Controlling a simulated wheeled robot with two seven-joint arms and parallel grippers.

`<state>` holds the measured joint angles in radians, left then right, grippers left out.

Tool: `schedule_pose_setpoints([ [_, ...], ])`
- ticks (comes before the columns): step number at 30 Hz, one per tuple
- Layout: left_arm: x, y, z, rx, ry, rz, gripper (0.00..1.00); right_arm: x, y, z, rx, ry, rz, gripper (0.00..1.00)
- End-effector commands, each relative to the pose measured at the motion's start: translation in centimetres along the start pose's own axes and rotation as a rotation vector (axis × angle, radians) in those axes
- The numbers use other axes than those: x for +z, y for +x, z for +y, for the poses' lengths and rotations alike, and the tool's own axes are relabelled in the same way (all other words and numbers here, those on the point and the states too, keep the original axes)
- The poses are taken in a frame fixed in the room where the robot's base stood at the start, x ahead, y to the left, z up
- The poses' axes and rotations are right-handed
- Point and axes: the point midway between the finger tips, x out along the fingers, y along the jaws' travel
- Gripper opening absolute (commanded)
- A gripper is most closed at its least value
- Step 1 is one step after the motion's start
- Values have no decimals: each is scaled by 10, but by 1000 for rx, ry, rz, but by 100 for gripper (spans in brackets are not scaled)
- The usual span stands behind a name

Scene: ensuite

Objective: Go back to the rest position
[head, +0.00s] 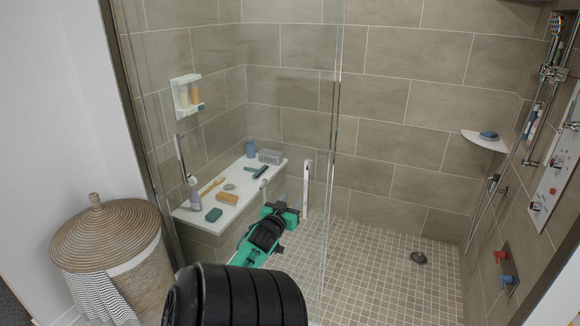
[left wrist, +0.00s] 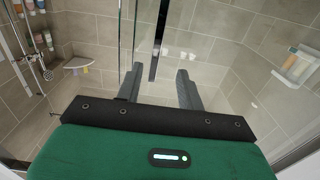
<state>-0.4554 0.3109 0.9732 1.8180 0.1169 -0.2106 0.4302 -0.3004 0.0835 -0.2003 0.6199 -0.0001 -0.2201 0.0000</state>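My left gripper (head: 281,198), green and black, is at the end of my left arm, in front of the glass shower screen beside the bench. In the left wrist view its two grey fingers (left wrist: 158,84) stand apart, with no object clasped between them. A dark upright bar (left wrist: 159,42) shows beyond and between the fingers there; its distance from them is hard to judge. My right gripper is in neither view.
The glass screen (head: 290,110) stands close to the left arm. A white bench (head: 185,213) holds bottles, a brush and soap. A lidded wicker basket (head: 110,245) stands at left. The tiled shower floor (head: 375,275) is mostly clear. A corner shelf (head: 483,143) is at right.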

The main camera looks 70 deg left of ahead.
Motion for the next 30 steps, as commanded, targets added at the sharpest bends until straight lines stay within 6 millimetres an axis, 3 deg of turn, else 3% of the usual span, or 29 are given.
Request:
schedule_pose_setpoints([
  [22, 6, -3, 2, 1, 0, -11, 38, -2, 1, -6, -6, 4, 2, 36],
  [26, 51, -3, 13, 14, 9, -85, 38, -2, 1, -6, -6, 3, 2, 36],
  [29, 114, -9, 31, 36, 28, -192, 38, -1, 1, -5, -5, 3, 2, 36],
  [30, 143, -14, 40, 49, 39, -241, 38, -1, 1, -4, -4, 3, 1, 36],
])
